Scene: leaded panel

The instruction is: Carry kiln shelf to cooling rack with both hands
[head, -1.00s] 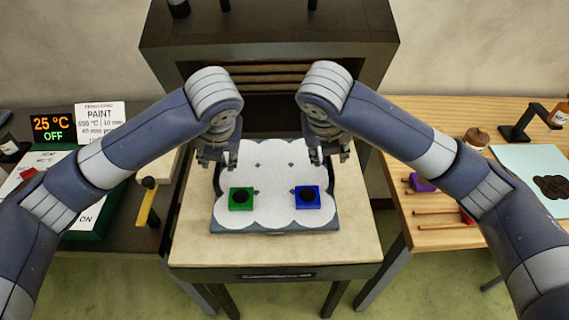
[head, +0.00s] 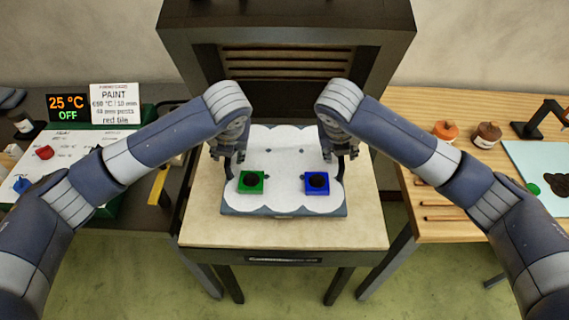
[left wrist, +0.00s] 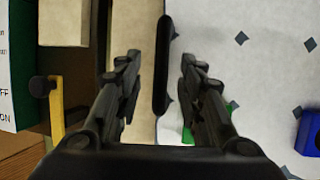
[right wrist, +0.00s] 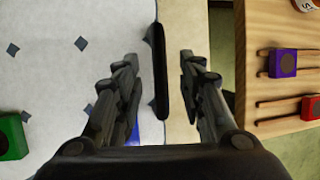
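The kiln shelf (head: 285,211) is a grey slab with a white scalloped sheet on top, lying flat on a beige-topped stand (head: 285,235). A green tile (head: 251,182) and a blue tile (head: 317,182), each with a dark round spot, sit on it. My left gripper (left wrist: 160,58) is open, with the shelf's dark left handle (left wrist: 163,75) between its fingers. My right gripper (right wrist: 158,60) is open around the dark right handle (right wrist: 160,75) in the same way. Contact with the handles is not visible. The stand's label is too blurred to read.
A dark kiln (head: 285,30) with a slatted front stands behind the stand. At left is a table with a temperature display (head: 67,107) reading 25 °C OFF, a sign and a yellow-handled tool (head: 158,185). A wooden table (head: 450,115) with jars and pegs is at right.

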